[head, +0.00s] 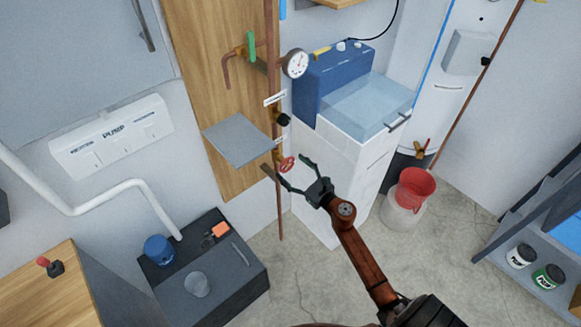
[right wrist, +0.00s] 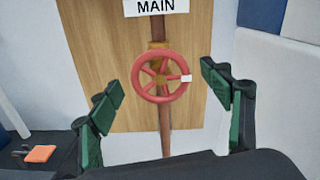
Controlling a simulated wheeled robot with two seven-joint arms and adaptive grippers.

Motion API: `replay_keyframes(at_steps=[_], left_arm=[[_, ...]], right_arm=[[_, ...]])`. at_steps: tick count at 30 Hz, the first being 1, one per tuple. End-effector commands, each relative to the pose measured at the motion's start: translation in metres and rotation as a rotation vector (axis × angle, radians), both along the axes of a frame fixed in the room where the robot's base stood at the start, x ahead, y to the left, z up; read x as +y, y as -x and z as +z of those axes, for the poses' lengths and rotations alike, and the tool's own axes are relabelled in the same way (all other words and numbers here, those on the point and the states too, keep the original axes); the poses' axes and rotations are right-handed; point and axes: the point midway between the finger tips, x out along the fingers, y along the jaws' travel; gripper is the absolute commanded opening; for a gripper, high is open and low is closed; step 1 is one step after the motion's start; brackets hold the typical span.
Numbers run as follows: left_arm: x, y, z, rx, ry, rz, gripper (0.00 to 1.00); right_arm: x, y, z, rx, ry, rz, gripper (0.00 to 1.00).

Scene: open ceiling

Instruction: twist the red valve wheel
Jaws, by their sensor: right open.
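The red valve wheel (head: 287,164) sits low on the copper pipe, in front of the wooden board. In the right wrist view the red wheel (right wrist: 159,76) is centred under a sign reading MAIN, with a white mark on its right rim. My right gripper (head: 287,175) is open around the wheel's place in the head view. In the right wrist view its green-padded fingers (right wrist: 165,95) stand apart to the left and right of the wheel, not touching it. Nothing is between the fingers close up. My left gripper is not in view.
A grey plate (head: 238,140) juts out left of the pipe, above the wheel. A white cabinet with a blue-backed basin (head: 365,100) stands close on the right. A dark box (head: 205,270) is at lower left.

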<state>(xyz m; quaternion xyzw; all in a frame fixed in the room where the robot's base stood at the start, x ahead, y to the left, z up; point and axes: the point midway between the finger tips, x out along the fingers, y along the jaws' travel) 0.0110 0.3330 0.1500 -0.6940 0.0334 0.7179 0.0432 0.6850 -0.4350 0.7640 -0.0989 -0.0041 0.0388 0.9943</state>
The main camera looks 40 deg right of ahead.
Motion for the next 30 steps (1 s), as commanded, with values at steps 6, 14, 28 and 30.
replay_keyframes(at_steps=[6,14,28,30], left_arm=[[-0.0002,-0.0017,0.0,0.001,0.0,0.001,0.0],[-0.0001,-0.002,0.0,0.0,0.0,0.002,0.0],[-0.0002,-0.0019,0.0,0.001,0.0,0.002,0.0],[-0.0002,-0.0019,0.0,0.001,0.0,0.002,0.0]], right_arm=[[0.0012,-0.0121,-0.0008,0.001,-0.001,0.001,0.72],[0.0012,-0.0122,-0.0009,0.001,-0.002,0.001,0.69],[0.001,-0.0119,-0.0008,0.001,-0.002,0.0,0.37],[0.0009,-0.0119,-0.0009,0.001,-0.002,0.0,0.32]])
